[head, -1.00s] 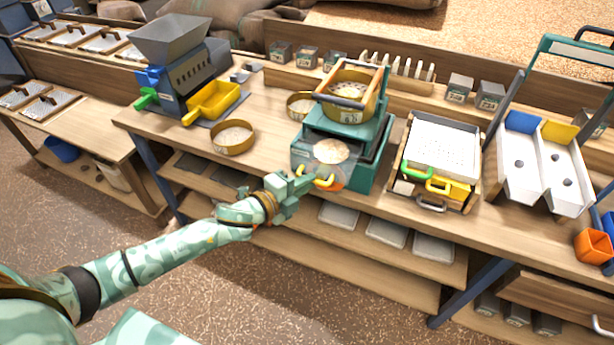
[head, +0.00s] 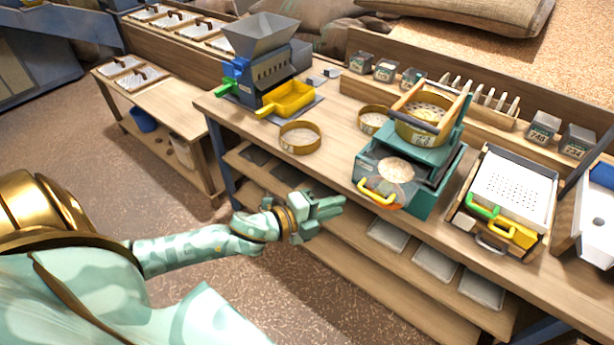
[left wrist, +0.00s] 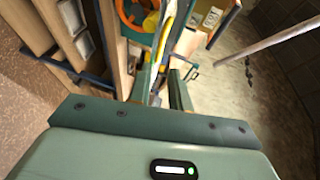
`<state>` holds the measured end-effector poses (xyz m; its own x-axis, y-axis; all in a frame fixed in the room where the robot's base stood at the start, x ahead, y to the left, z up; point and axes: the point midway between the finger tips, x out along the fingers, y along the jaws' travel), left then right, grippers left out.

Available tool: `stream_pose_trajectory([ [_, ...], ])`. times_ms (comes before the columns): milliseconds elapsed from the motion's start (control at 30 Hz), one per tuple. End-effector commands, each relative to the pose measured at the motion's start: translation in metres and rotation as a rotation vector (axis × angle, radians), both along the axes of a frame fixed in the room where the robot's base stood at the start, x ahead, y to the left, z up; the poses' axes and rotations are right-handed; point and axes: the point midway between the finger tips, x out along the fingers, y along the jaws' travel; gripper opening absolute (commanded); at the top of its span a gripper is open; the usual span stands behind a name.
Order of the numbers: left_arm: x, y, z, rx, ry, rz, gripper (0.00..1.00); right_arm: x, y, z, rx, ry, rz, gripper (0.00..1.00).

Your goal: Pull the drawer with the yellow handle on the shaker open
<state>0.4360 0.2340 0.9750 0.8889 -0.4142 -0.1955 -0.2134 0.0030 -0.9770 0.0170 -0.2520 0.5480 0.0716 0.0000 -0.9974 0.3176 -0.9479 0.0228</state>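The shaker (head: 425,155) is a teal machine with a round sieve on top, standing on the bench. Its drawer (head: 368,168) sticks out at the front, and a pale heap shows in it. The yellow handle (head: 377,195) is on the drawer's front. My left gripper (head: 333,207) is in front of the bench, left of the handle and apart from it. Its fingers are spread and empty. In the left wrist view the left gripper (left wrist: 164,80) has a gap between its fingers, and a yellow strip, likely the handle (left wrist: 166,35), shows beyond them. My right gripper is not in view.
A white perforated tray unit (head: 515,190) with green and yellow handles stands right of the shaker. A loose round sieve (head: 300,138) and a grey hopper machine (head: 262,65) are to the left. Shelves (head: 340,255) run below the bench. The floor in front is clear.

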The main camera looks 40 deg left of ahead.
Motion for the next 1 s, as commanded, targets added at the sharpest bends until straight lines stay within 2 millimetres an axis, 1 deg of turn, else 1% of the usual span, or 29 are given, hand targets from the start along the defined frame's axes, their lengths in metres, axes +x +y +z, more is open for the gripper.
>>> stream_pose_trajectory([
  [33,-0.013,0.005,0.001,0.000,0.004,0.001,0.20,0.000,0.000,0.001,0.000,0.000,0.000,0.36],
  [100,-0.027,0.012,0.004,0.000,0.004,0.000,0.20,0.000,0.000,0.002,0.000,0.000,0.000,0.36],
  [200,-0.043,0.020,0.009,0.000,0.003,0.000,0.20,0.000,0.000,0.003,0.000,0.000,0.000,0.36],
  [333,-0.057,0.026,0.012,0.000,0.001,0.001,0.20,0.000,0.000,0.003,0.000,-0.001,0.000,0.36],
  [533,-0.064,0.030,0.014,0.000,0.000,0.000,0.20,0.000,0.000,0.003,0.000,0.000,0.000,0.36],
  [1000,-0.064,0.030,0.014,-0.001,0.000,0.000,0.20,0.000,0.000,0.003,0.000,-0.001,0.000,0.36],
])
